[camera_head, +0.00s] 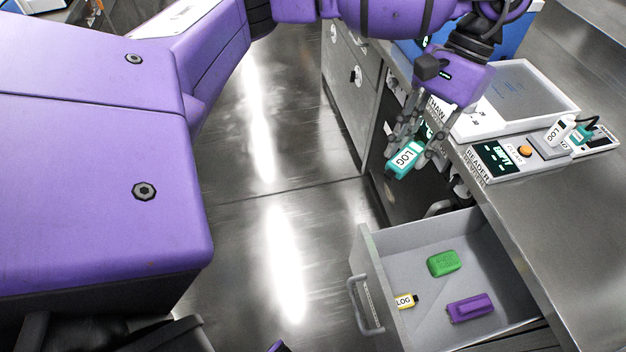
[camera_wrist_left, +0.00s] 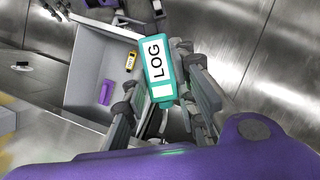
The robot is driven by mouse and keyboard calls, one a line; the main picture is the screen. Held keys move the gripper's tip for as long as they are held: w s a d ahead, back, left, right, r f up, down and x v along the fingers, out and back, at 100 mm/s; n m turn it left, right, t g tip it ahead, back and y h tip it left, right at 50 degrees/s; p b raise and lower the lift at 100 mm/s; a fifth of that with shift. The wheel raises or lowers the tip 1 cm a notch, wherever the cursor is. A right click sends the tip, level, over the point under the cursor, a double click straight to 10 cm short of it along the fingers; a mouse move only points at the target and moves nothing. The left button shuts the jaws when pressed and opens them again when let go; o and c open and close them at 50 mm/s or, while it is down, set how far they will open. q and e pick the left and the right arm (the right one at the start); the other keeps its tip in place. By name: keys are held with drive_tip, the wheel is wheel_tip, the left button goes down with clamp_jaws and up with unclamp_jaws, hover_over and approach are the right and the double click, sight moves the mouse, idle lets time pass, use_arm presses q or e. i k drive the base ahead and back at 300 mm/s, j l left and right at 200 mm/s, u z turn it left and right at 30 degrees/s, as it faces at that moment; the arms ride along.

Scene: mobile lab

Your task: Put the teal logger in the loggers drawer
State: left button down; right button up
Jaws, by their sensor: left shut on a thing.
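The teal logger (camera_head: 404,160) has a white label reading LOG. My left gripper (camera_head: 412,150) is shut on it and holds it in the air beside the counter edge, beyond the open drawer. The logger also shows close up in the left wrist view (camera_wrist_left: 160,72), between the fingers (camera_wrist_left: 160,100). The open drawer (camera_head: 372,262) is grey, with a handle on its front. My right gripper is not clearly visible.
A reader device (camera_head: 505,158) with a small screen and orange button sits on the steel counter (camera_head: 540,230). A white-framed tray (camera_head: 525,90) stands behind it.

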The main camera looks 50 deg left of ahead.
sight(413, 327)
drive_tip(key=i+j, duration=0.1)
drive_tip(key=j, duration=0.85)
drive_tip(key=j+z, duration=0.2)
drive_tip(key=j, duration=0.2)
drive_tip(key=i+j+z, duration=0.2)
drive_tip(key=j, duration=0.2)
drive_tip(key=k+z, duration=0.1)
drive_tip(key=z, duration=1.65)
